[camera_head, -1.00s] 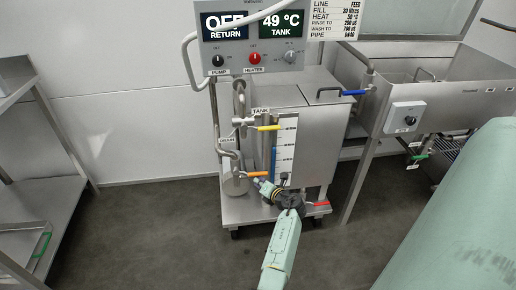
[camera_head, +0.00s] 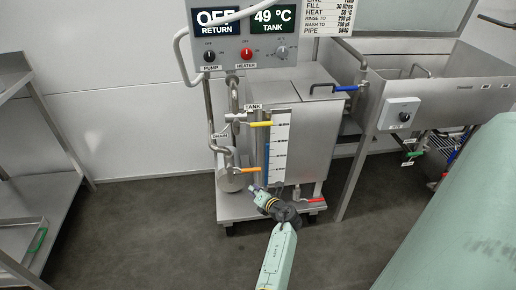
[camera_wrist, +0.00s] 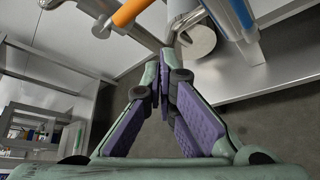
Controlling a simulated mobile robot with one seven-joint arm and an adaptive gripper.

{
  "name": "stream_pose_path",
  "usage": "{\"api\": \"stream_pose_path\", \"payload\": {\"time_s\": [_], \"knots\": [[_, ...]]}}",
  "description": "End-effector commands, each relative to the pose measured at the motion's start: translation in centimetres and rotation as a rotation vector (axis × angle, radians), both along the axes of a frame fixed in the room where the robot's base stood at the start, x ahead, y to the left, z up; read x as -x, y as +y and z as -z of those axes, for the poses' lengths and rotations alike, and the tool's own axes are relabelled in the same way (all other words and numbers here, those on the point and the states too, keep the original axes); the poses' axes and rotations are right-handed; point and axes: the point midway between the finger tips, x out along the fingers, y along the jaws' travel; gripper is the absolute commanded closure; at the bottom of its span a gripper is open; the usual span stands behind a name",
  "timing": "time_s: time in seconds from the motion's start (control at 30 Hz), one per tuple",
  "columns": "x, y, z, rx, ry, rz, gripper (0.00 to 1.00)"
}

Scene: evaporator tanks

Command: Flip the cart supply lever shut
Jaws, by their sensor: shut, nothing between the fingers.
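The cart carries several coloured levers; no label that I can read says supply. In the head view a yellow lever (camera_head: 261,124) sits by the TANK label and points right. An orange lever (camera_head: 251,169) lies lower, roughly level. A red lever (camera_head: 312,200) is low at the right, and a blue lever (camera_head: 350,88) is at the tank's upper right. My gripper (camera_head: 256,190) is shut and empty, just below the orange lever and apart from it. In the wrist view my gripper (camera_wrist: 164,70) has its fingertips together, below the orange lever (camera_wrist: 131,12).
The cart's base plate (camera_head: 240,207) and a metal cylinder (camera_wrist: 196,38) are close to my fingers. A sink (camera_head: 470,90) stands right, shelving (camera_head: 40,195) left. A large green surface (camera_head: 460,220) fills the lower right. The floor left of the cart is clear.

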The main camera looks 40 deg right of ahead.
Motion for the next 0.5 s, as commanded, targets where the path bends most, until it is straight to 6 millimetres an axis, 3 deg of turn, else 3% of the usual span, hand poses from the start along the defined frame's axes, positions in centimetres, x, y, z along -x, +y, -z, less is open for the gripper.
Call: {"api": "stream_pose_path", "payload": {"time_s": [0.2, 0.5], "knots": [[2.6, 1.5, -1.8, 0.001, -0.001, 0.001, 1.0], [3.6, 2.1, -2.4, -0.001, 0.001, 0.001, 1.0]]}}
